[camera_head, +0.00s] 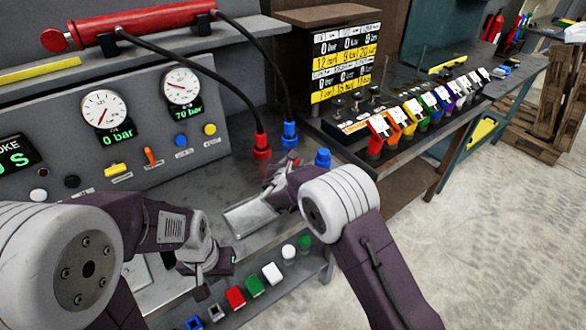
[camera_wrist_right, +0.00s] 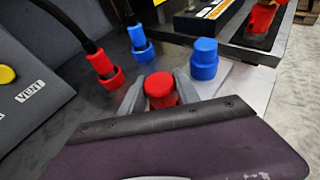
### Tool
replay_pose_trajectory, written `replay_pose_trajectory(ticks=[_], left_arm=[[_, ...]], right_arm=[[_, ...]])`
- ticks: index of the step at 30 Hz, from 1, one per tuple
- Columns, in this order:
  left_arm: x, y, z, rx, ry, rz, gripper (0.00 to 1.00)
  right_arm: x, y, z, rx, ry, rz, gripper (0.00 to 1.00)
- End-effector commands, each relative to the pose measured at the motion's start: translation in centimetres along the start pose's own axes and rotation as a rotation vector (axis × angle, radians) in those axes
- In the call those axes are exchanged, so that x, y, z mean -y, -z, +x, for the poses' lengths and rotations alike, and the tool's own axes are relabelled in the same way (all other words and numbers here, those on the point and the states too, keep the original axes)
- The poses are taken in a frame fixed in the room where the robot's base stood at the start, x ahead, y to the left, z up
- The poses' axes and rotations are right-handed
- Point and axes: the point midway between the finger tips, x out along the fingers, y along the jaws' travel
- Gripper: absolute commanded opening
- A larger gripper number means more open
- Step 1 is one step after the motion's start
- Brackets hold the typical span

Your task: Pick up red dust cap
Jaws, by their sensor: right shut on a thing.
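The red dust cap (camera_wrist_right: 160,90) shows in the right wrist view as a short round red piece between the two grey fingers of my right gripper (camera_wrist_right: 159,97). The fingers are shut on its sides. In the head view my right gripper (camera_head: 281,172) is at the grey bench, partly hidden by its own wrist. I cannot tell whether the cap touches the bench. A blue cap (camera_wrist_right: 204,58) stands just to the right of it; it also shows in the head view (camera_head: 323,158). My left gripper (camera_head: 208,264) is low over the bench front, its fingers unclear.
A red hose end (camera_wrist_right: 105,68) and a blue hose end (camera_wrist_right: 141,42) stand on the bench close behind the right gripper. A gauge panel (camera_head: 140,125) rises at the left. A rack of coloured-handled pieces (camera_head: 410,115) stands at the right. Small coloured blocks (camera_head: 254,286) lie on the lower shelf.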

Motion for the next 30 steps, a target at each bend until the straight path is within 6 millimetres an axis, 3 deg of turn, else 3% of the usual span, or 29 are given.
replay_pose_trajectory(ticks=[3, 16, 22, 30], left_arm=[[0.0, 0.0, 0.1, 0.0, 0.0, 0.0, 0.36], [0.0, -0.2, 2.1, 0.0, 0.0, 0.0, 0.36], [0.0, -0.2, 2.2, 0.0, 0.0, 0.0, 0.36], [0.0, -0.2, 2.2, 0.0, 0.0, 0.0, 0.36]], right_arm=[[0.2, -2.3, -1.0, 0.003, -0.001, 0.004, 0.0], [8.1, -5.1, -8.0, 0.003, 0.001, 0.002, 0.0], [9.5, -5.8, -9.3, 0.002, 0.0, 0.001, 0.0], [9.7, -5.5, -9.5, 0.0, -0.001, 0.0, 0.0]])
